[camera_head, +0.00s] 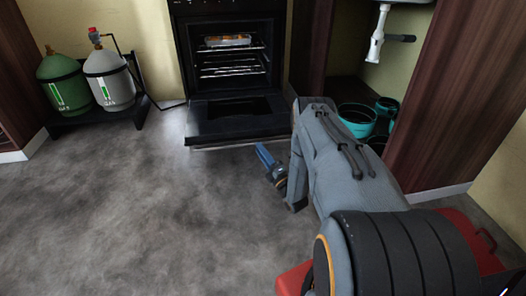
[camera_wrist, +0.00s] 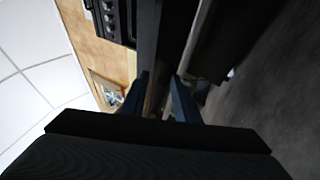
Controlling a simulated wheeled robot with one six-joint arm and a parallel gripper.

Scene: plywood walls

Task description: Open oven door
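The black oven (camera_head: 228,55) stands against the back wall, its cavity exposed. Its door (camera_head: 236,118) is folded down low in front, with a pale bar along its front edge. My gripper (camera_head: 266,156) is low over the floor, just in front of the door's right front corner; I cannot tell whether it touches the door. In the wrist view, the two blue fingers of my gripper (camera_wrist: 164,98) stand apart with a gap between them. Dark long panels lie beyond the fingertips, and the oven's knob panel (camera_wrist: 110,20) shows at upper left.
A foil-like tray (camera_head: 228,40) sits on the upper rack inside the oven. Green (camera_head: 63,82) and grey (camera_head: 109,80) gas bottles stand on a black rack at left. Teal pots (camera_head: 357,120) sit under the sink at right. The floor at left front is clear.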

